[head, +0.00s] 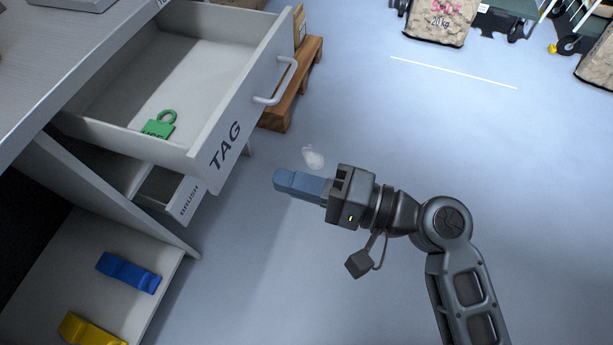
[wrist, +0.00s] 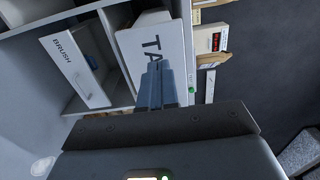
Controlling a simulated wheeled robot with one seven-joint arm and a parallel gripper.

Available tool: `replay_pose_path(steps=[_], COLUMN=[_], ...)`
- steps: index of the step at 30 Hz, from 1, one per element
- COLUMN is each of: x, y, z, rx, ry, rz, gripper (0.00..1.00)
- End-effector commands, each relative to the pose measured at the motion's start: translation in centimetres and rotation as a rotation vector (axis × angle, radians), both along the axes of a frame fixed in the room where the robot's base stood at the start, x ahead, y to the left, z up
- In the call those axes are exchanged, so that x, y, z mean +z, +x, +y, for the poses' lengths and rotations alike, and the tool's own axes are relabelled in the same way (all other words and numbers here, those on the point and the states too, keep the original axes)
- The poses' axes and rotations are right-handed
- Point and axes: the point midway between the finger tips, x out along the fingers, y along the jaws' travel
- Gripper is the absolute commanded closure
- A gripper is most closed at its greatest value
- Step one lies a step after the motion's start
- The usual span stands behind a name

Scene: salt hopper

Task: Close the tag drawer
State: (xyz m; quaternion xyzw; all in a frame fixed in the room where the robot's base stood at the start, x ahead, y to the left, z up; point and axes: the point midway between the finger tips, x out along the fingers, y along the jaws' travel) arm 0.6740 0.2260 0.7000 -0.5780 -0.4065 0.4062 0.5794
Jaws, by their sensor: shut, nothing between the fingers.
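The tag drawer (head: 228,125) is pulled far out of the grey cabinet in the head view, with the word TAG and a pale bar handle (head: 276,84) on its front. My gripper (head: 280,179) is shut and empty, right of and apart from the drawer front in the head view. In the wrist view the shut fingers (wrist: 158,80) point toward the tag drawer front (wrist: 175,48) and cover part of its lettering. I cannot tell the exact gap between them.
The brush drawer (head: 183,199) below is partly open. A shelf holds a blue object (head: 128,272) and a yellow object (head: 88,330). A wooden pallet (head: 292,88) stands behind the tag drawer. A white patch (head: 312,158) lies on the floor.

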Motion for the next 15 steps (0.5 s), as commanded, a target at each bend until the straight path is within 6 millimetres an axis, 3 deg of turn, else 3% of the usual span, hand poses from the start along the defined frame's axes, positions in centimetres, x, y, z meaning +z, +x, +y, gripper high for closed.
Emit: replay_pose_path(steps=[9, 15], x=[0.0, 0.0], y=[2.1, 3.0], z=[6.0, 8.4], rx=[0.002, 0.001], ry=[-0.001, 0.000], rz=[-0.002, -0.001], gripper=[1.00, 1.00])
